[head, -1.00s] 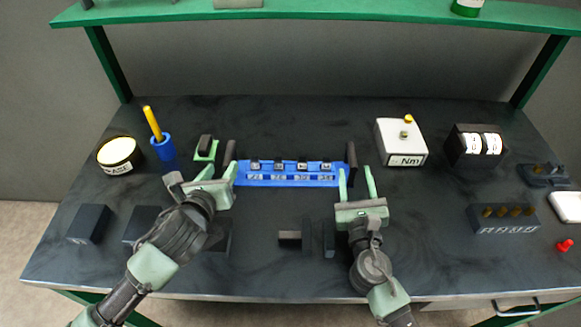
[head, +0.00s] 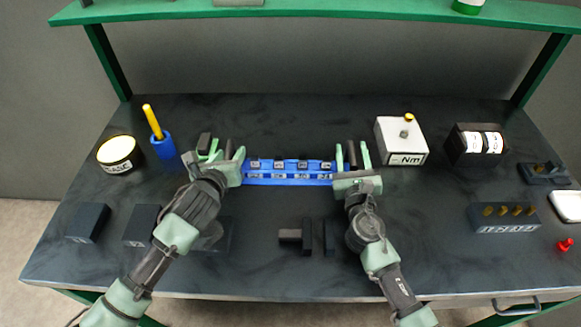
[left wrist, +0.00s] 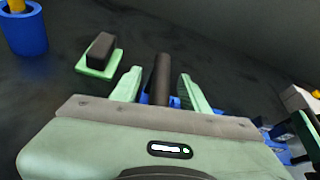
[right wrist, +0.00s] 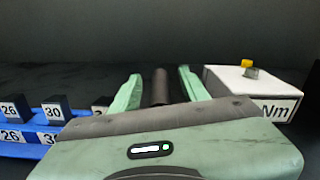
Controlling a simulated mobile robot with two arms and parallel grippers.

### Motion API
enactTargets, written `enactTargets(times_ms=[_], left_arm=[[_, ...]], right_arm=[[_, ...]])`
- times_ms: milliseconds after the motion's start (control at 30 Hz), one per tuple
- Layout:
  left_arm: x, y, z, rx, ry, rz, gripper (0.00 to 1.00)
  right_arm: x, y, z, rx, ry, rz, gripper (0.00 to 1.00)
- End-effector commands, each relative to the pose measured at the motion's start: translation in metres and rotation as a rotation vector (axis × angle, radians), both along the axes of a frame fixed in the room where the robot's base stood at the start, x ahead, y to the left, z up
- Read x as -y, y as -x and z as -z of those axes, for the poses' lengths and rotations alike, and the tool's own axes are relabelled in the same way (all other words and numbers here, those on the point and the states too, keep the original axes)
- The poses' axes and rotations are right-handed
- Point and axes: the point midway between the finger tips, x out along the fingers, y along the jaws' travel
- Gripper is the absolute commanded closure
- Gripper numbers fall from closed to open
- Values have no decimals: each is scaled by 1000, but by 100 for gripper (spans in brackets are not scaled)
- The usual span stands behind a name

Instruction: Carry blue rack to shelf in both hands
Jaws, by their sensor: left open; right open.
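The blue rack (head: 290,179) lies on the dark bench top near the middle, with several dark numbered blocks standing in it and a dark upright handle at each end. My left gripper (head: 221,152) is open at the rack's left end; in the left wrist view the dark handle (left wrist: 162,80) stands between its fingers. My right gripper (head: 353,158) is open at the right end; in the right wrist view the other handle (right wrist: 160,86) stands between its fingers. The green shelf (head: 330,12) runs above the back of the bench.
A white Nm box (head: 400,141) stands right of my right gripper. A blue cup (head: 164,148) with a yellow stick and a small green-based dark block (head: 204,145) stand left of the rack. Dark blocks (head: 295,236) lie in front. The bench behind the rack is clear.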

Motion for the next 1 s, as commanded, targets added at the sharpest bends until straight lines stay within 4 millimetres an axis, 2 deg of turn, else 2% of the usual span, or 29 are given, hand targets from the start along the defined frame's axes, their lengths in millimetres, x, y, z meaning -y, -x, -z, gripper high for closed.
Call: enactTargets(times_ms=[200, 233, 300, 400, 1000], left_arm=[[0, 0, 0, 0, 0, 0, 55], [0, 0, 0, 0, 0, 0, 58], [0, 0, 0, 0, 0, 0, 77], [0, 0, 0, 0, 0, 0, 100], [0, 0, 0, 0, -1, -1, 100]], right_arm=[[0, 0, 0, -1, 0, 0, 55], [0, 0, 0, -1, 0, 0, 58], [0, 0, 0, -1, 0, 0, 77], [0, 0, 0, -1, 0, 0, 100], [0, 0, 1, -1, 1, 0, 100]])
